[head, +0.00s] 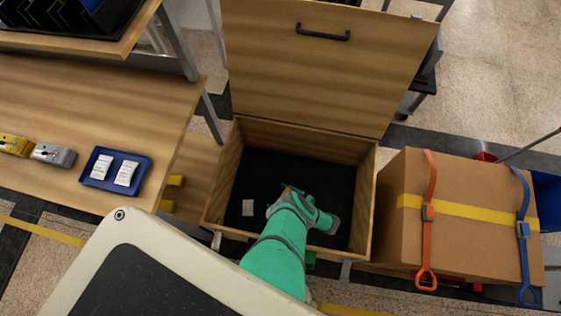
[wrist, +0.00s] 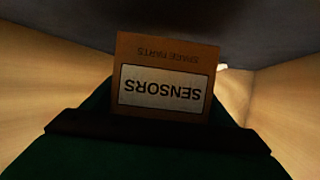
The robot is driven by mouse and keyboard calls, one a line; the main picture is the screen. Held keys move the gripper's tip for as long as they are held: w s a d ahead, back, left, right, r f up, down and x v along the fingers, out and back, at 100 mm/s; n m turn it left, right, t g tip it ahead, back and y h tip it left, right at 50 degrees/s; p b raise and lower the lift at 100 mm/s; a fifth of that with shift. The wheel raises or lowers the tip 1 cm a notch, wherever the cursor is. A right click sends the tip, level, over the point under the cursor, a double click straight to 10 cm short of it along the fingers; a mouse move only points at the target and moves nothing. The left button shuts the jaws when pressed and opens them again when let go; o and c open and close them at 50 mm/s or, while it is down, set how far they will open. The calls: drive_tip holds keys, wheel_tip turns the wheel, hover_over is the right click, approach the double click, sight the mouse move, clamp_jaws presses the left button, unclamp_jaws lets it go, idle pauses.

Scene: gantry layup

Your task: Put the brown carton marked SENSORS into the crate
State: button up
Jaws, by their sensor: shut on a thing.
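The brown carton marked SENSORS (wrist: 165,55) fills the middle of the wrist view, its lettering upside down. My gripper (wrist: 160,122) is shut on it. The wooden crate (head: 219,183) stands open in the head view, with a dark floor and its lid (head: 325,75) raised at the back. My green arm reaches over the crate's front edge, and my gripper (head: 322,215) is inside the crate's outline. The carton is hidden or not clear in the head view. In the wrist view, pale wooden walls (wrist: 55,75) rise on both sides of the carton.
A big strapped cardboard box (head: 455,235) stands right of the crate. A wooden table (head: 90,95) at left carries a blue tray (head: 115,170) with white packets and a grey and yellow item.

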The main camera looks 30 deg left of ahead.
drive_tip(key=shift+f, duration=0.1)
drive_tip(key=o, duration=1.3)
drive_tip(key=shift+s, duration=0.1)
drive_tip(key=shift+r, duration=0.45)
drive_tip(key=shift+d+r, duration=0.2)
drive_tip(key=shift+d, duration=0.05)
drive_tip(key=v, duration=0.7)
